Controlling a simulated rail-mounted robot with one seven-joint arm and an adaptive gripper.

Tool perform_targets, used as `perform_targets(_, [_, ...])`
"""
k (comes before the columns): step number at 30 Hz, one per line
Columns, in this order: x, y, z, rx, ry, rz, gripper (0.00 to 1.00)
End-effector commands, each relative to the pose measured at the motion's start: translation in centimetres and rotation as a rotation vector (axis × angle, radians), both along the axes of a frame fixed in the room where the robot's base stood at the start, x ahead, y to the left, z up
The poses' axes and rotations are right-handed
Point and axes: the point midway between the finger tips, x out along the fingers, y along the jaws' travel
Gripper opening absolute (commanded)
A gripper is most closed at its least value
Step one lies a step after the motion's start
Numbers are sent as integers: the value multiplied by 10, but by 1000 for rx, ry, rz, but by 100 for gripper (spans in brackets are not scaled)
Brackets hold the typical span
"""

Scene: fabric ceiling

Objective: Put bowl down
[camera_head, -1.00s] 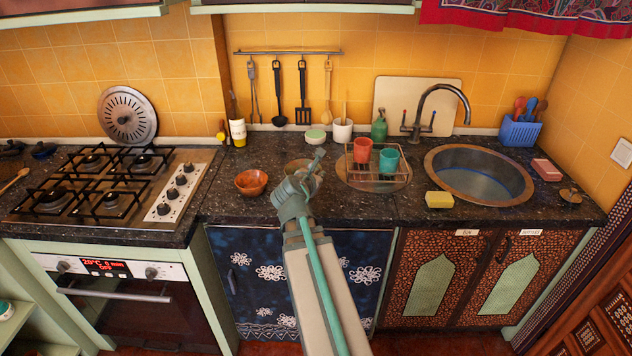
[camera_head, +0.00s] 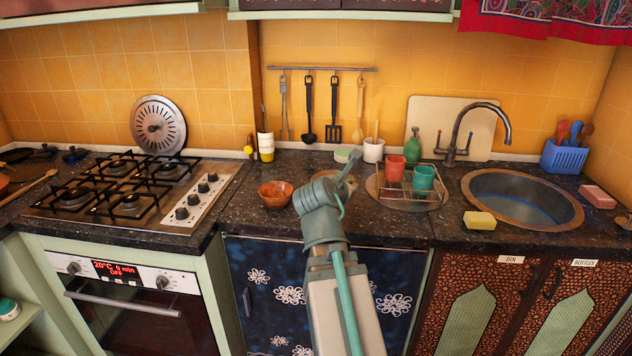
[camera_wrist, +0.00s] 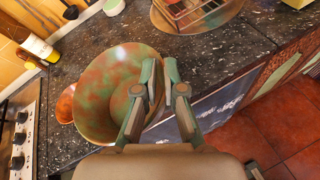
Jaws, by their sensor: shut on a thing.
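A round bowl (camera_wrist: 104,88) with mottled green and brown colouring fills the middle left of the wrist view. My gripper (camera_wrist: 160,68) is shut on its right-hand rim, with the bowl's open side facing the camera. In the head view my gripper (camera_head: 343,165) is above the counter and hides most of this bowl. A second, orange-brown bowl (camera_head: 275,194) stands on the dark counter (camera_head: 252,214) just left of my gripper. It shows partly behind the held bowl in the wrist view (camera_wrist: 65,104). I cannot tell whether the held bowl touches the counter.
The gas hob (camera_head: 130,188) is to the left. A dish rack (camera_head: 408,190) with a red cup (camera_head: 395,168) and a teal cup (camera_head: 424,178) stands right of my gripper. Further right are a yellow sponge (camera_head: 480,220) and the sink (camera_head: 522,200). A bottle (camera_head: 265,145) stands behind.

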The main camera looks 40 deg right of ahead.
Motion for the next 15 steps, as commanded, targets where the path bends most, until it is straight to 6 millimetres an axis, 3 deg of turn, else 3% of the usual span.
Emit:
perform_targets(8, [5, 6, 5, 0, -2, 65, 0])
perform_targets(11, [20, 11, 8, 1, -1, 140, 0])
perform_targets(15, [60, 36, 7, 1, -2, 304, 0])
